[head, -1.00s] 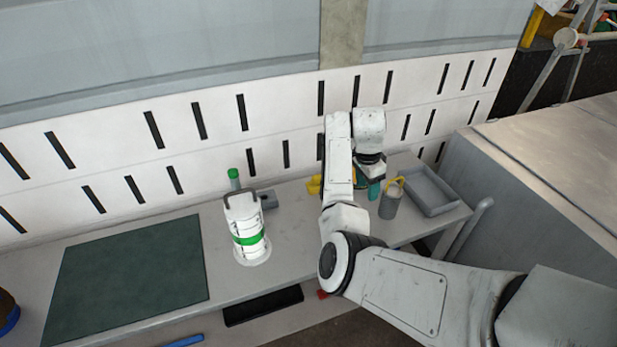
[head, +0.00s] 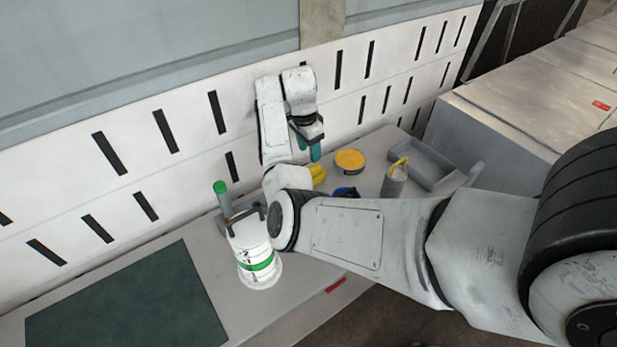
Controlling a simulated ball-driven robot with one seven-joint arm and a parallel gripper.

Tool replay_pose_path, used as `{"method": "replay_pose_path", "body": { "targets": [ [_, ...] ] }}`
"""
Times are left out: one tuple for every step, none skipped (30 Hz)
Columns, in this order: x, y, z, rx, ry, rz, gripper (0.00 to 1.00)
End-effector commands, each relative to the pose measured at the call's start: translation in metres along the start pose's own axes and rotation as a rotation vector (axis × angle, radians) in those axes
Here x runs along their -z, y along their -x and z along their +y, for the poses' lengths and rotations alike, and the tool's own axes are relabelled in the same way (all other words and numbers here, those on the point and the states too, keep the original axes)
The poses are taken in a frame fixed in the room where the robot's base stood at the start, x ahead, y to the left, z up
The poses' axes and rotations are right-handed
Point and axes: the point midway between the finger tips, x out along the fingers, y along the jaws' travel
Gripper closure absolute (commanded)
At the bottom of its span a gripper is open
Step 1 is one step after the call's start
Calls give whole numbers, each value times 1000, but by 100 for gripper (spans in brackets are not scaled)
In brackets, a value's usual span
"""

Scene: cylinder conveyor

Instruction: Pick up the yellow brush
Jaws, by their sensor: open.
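My gripper (head: 308,147) has teal fingers pointing down above the back of the workbench (head: 300,300), in front of the slotted wall. It is open, and nothing shows between the fingers. A yellow object (head: 318,173) lies on the bench just below the gripper, partly hidden behind my arm. It may be the yellow brush, but too little of it shows to be sure. A round yellow-topped tin (head: 350,160) sits to the right of the fingers, apart from them.
A blue object (head: 346,193) sits below the tin. A grey cup (head: 394,184) with a yellow handle and a grey tray (head: 430,165) stand to the right. A white-and-green canister (head: 254,254) and green-capped bottle (head: 223,203) are left. A dark green mat (head: 130,305) is clear.

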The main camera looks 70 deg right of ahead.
Motion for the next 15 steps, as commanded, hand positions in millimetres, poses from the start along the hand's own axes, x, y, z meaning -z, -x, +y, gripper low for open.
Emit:
{"method": "replay_pose_path", "body": {
  "targets": [
    [-1, -13, 0, -1, 0, 0, 47],
    [-1, -17, 0, -1, 0, 0, 47],
    [-1, -22, 0, -1, 0, 0, 47],
    [-1, -26, 0, 0, 0, 0, 47],
    [-1, -30, 0, 0, 0, -1, 47],
    [-1, -34, 0, 0, 0, 0, 47],
    [-1, -37, 0, 0, 0, -1, 47],
    [0, -39, 0, 0, 0, 0, 47],
    [0, -41, 0, 0, 0, 0, 47],
    [0, -42, 0, 0, 0, 0, 47],
    [0, -43, 0, 0, 0, 0, 47],
    [0, -43, 0, 1, 0, 0, 47],
    [0, -43, 0, 1, 0, 0, 47],
    [0, -44, 0, 1, 0, 0, 47],
    [0, -45, 0, 1, 0, 0, 47]
  ]
}}
